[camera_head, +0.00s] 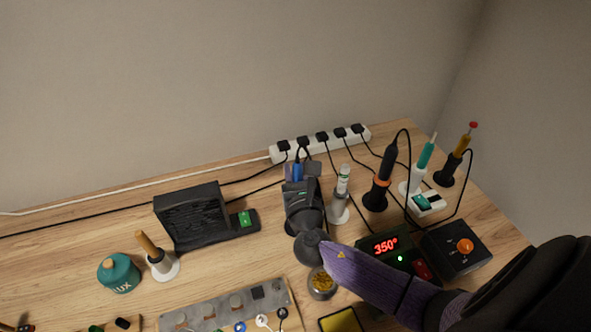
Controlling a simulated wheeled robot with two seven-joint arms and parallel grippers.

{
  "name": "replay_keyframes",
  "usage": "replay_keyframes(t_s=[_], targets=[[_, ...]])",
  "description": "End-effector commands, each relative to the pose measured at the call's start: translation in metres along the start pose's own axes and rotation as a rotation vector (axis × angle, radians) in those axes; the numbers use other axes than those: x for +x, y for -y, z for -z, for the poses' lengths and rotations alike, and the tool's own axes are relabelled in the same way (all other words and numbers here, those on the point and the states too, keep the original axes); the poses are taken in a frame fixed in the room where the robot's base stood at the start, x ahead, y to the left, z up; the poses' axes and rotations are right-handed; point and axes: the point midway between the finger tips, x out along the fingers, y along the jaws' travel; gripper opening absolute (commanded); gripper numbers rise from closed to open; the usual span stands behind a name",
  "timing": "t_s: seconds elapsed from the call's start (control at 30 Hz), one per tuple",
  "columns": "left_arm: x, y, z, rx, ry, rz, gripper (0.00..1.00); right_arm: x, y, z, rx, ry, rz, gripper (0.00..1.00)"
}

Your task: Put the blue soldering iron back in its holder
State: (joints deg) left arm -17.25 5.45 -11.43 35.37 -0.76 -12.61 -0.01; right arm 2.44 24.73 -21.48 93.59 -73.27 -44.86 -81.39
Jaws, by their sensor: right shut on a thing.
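The blue soldering iron (297,172) shows only as a short blue piece with a dark top, just beyond my right gripper's tips. My right gripper (298,187) is shut on it; the jaws and wrist hide the iron's lower part. A pale grey base (314,169) shows behind and beside the gripper tips, mostly covered. I cannot tell whether it is the iron's holder, or whether the iron touches it. My left gripper is not in view.
To the right stand a white holder with a pale tool (341,190), a black-orange iron (384,176), a teal iron (424,158) and a yellow-red tool (459,148). A power strip (325,144) with cables lies behind. A black fan box (193,217) stands left.

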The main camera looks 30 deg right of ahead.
Motion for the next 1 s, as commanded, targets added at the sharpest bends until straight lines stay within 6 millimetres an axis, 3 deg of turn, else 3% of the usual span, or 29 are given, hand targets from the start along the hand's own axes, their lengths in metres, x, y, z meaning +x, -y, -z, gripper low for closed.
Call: replay_keyframes(t_s=[0.8, 0.83, 1.0], targets=[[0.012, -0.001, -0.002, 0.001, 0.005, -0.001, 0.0, 0.0, 0.0, 0.015, 0.001, 0.001, 0.0, 0.0], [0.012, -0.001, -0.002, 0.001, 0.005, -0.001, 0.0, 0.0, 0.0, 0.015, 0.001, 0.001, 0.0, 0.32], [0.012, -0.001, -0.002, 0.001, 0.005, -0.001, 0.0, 0.0, 0.0, 0.015, 0.001, 0.001, 0.0, 0.68]])
